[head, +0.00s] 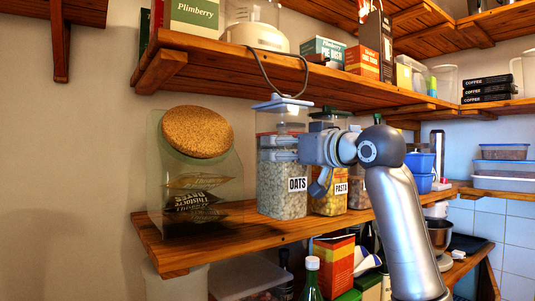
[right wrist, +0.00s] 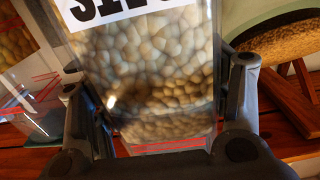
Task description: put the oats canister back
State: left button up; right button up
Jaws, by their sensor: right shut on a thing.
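The oats canister (head: 283,194) is a clear, tall container of pale oats with a white OATS label and a light lid. It is upright at the middle shelf (head: 228,238), between the cork-lidded jar and the pasta canister (head: 328,203). I cannot tell whether its base touches the boards. My right gripper (head: 284,148) comes from the right and is shut around its upper part. In the right wrist view the oats canister (right wrist: 150,70) fills the space between the two fingers (right wrist: 165,95), its label upside down. My left gripper is not in view.
The cork-lidded glass jar (head: 197,131) stands left of the oats. The upper shelf (head: 210,76), with boxes on it, hangs close above the canister lid. A grey cable (head: 275,82) droops from it. Bare board shows along the middle shelf's front. A green bottle (head: 311,280) stands below.

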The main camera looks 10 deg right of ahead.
aim_at(268, 164)
jog(key=p+x, duration=0.1)
jog(key=x, duration=0.2)
jog(key=p+x, duration=0.2)
jog(key=x, duration=0.1)
jog(key=shift+w+a+f, duration=0.15)
jog(key=shift+w+f, duration=0.05)
jog(key=shift+w, duration=0.1)
jog(key=shift+f+p, duration=0.7)
jog(key=shift+f, duration=0.55)
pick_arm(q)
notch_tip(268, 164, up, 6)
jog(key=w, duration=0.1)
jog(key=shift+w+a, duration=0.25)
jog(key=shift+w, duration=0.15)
pick_arm(e)
jog(key=shift+f, duration=0.1)
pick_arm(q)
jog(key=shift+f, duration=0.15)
pick_arm(e)
jog(key=o, duration=1.2)
jog(key=shift+f, duration=0.3)
jog(key=o, duration=0.4)
jog(key=shift+s+r, duration=0.1)
